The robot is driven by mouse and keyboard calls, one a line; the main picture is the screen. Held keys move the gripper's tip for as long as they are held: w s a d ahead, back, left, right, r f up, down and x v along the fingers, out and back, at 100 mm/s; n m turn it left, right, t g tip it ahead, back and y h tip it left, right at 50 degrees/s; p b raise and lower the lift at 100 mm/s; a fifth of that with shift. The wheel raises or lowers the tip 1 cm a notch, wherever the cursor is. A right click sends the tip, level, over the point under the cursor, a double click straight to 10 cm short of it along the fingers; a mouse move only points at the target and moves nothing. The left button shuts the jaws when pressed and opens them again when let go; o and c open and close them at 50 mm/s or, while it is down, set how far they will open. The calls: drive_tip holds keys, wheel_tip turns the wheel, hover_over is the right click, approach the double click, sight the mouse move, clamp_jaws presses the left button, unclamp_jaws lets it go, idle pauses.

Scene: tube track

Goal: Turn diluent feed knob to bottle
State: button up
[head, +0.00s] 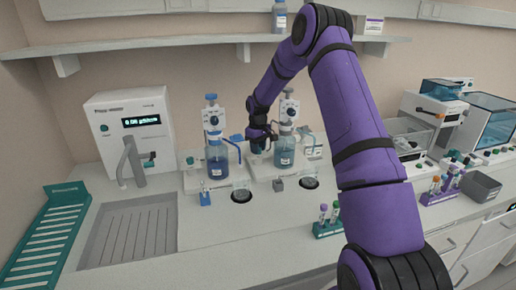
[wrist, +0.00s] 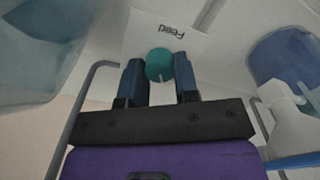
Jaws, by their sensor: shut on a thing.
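In the wrist view a round teal knob (wrist: 160,62) sits between the two dark blue fingers of my gripper (wrist: 160,80), which is shut on it. A white mark on the knob points toward the bottom of that picture. The label plate (wrist: 172,32) beside the knob reads "Feed" upside down. In the head view my gripper (head: 260,138) is at the dispensers, just left of the right bottle (head: 284,152), and the held knob is hidden there. A darker blue bottle (head: 217,161) stands on the left dispenser.
Bottles crowd both sides of my gripper. A water unit (head: 128,130) with a display and grey tap stands at the left. A sink (head: 130,232) and teal rack (head: 45,240) are in front of it. Tube racks (head: 327,225) stand nearer the front edge.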

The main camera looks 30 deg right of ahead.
drive_tip(key=shift+n, duration=1.5)
drive_tip(key=o, duration=0.9)
wheel_tip(320, 180, up, 11)
drive_tip(key=shift+f, duration=0.1)
